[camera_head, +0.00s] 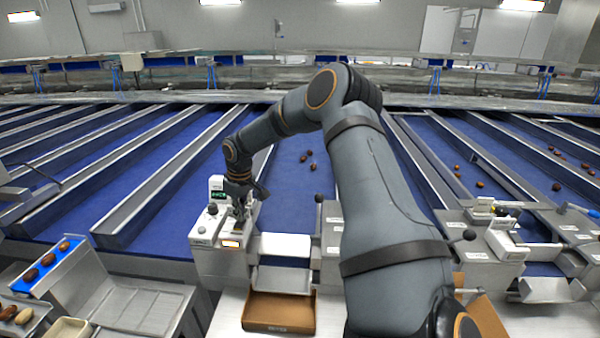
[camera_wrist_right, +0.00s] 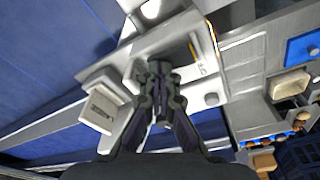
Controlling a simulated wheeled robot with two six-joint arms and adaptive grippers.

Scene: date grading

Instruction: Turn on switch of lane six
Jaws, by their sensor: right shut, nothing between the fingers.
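A white lane control box (camera_head: 205,230) stands at the front edge of the blue lanes, left of centre. It carries a small green-lit display (camera_head: 217,194), a round knob (camera_head: 212,209) and an orange-lit panel (camera_head: 231,244). I cannot read which lane number it bears. My right gripper (camera_head: 240,215) points down at the top of this box, with its fingers together and nothing between them. In the right wrist view the closed fingertips (camera_wrist_right: 159,66) are over the box's white top; I cannot tell whether they touch it. The fingers hide any switch under them. My left gripper is not in view.
A brown carton (camera_head: 279,325) sits below a metal chute right of the box. Another control unit (camera_head: 485,240) with dark knobs stands at the right. A blue tray (camera_head: 38,277) with dates is at the left. Several dates lie on the blue lanes.

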